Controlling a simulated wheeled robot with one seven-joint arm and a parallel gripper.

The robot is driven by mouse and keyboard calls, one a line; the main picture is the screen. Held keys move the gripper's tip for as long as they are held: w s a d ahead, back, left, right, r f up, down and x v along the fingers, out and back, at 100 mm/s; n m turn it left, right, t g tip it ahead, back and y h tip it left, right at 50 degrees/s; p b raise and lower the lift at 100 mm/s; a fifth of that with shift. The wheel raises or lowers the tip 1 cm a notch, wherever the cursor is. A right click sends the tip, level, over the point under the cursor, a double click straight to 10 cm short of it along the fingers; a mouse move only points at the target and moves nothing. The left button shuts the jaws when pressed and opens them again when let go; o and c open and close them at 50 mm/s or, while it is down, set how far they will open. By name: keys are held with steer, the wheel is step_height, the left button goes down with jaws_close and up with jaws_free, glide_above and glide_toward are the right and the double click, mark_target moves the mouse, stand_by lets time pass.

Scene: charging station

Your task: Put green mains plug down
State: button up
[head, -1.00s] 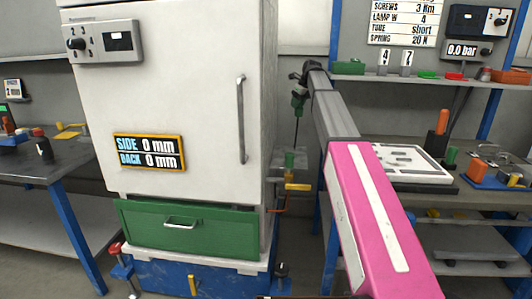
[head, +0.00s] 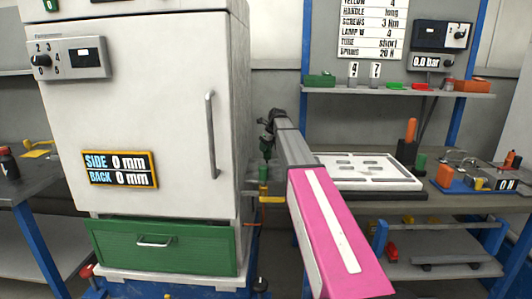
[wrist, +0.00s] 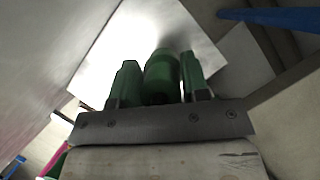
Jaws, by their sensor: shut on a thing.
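My gripper (wrist: 160,80) has two green fingers in the wrist view, shut on a rounded dark green body, the green mains plug (wrist: 162,72). A pale flat surface (wrist: 130,35) lies beyond the fingertips; I cannot tell whether the plug touches it. In the head view my gripper (head: 267,145) is small and dark, beside the right side of the white cabinet. It is just above a small green piece (head: 264,173) at the side ledge. The plug cannot be made out clearly there.
The white cabinet (head: 130,115) with a green drawer (head: 155,247) stands close on the left. A yellow bar (head: 272,199) sticks out at its right side. On the right, a bench holds a white panel (head: 370,172) and an orange-handled tool (head: 410,132).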

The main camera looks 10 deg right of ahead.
steer(key=shift+f, duration=1.2)
steer(key=shift+f, duration=0.1)
steer(key=o, duration=1)
steer(key=shift+c, duration=0.2)
steer(key=v, duration=1.2)
steer(key=shift+s, duration=0.1)
